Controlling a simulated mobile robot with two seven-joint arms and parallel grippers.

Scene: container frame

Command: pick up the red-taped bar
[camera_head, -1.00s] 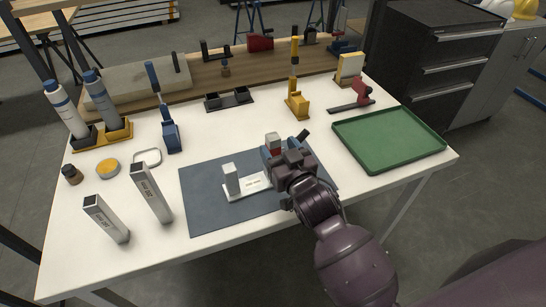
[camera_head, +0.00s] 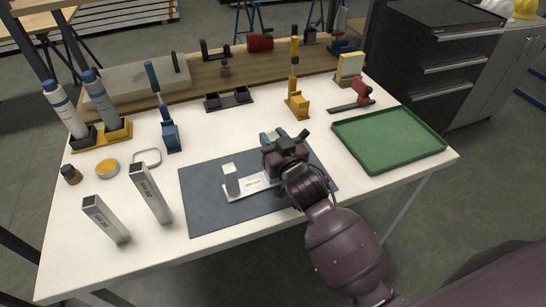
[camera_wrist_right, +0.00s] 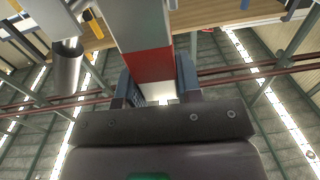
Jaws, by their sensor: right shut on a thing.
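The red-taped bar shows in the right wrist view (camera_wrist_right: 152,65) as a pale grey bar with a broad red band. It runs from the top of that view down between my right gripper's blue-grey fingers. My right gripper (camera_wrist_right: 158,84) is shut on it at the red band. In the head view my right gripper (camera_head: 273,137) is above the back right part of the dark mat (camera_head: 208,208), and its body hides the bar there. My left gripper is not in view.
A white plate (camera_head: 247,187) with an upright block lies on the mat. Two grey bars, one at the front left (camera_head: 104,219) and one beside it (camera_head: 150,193), stand left of the mat. A green tray (camera_head: 388,160) is at the right. Clamps and tools line the back.

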